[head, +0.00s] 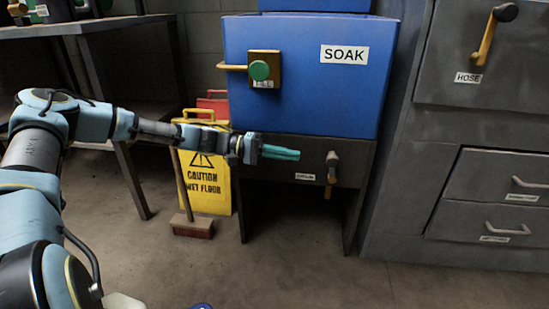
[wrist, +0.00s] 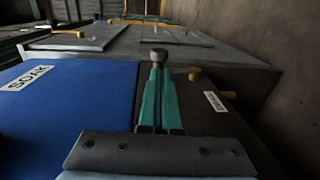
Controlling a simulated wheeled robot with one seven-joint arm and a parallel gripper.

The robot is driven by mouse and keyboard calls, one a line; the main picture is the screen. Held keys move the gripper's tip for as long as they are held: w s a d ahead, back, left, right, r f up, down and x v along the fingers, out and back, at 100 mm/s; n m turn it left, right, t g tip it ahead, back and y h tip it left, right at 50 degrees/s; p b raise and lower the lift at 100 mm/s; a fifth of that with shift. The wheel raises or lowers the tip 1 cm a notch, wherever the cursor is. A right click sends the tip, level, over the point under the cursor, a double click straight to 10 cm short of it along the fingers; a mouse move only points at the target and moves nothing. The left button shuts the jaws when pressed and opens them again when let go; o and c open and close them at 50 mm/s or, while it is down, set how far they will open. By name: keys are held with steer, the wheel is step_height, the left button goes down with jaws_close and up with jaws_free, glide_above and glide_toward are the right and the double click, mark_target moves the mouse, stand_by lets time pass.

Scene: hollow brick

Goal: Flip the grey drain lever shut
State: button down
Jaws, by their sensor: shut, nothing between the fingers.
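The grey drain lever (head: 332,162) is on the dark front panel under the blue soak tank (head: 300,100). It points outward, with a rounded knob at its end and a brass spout (head: 327,192) below it. In the wrist view the lever's grey knob (wrist: 158,54) shows just past my fingertips. My gripper (head: 297,155) has teal fingers pressed together and empty. It points right, left of the lever at about knob height. The fingers (wrist: 158,72) line up with the knob in the wrist view; I cannot tell whether they touch it.
A small label (head: 305,177) is left of the spout. A yellow wet-floor sign (head: 208,178) and a broom (head: 192,226) stand to the left. Grey drawers (head: 495,190) are to the right.

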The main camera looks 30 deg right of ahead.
steer(key=b+x, duration=0.2)
steer(key=x, duration=0.5)
steer(key=shift+r, duration=0.1)
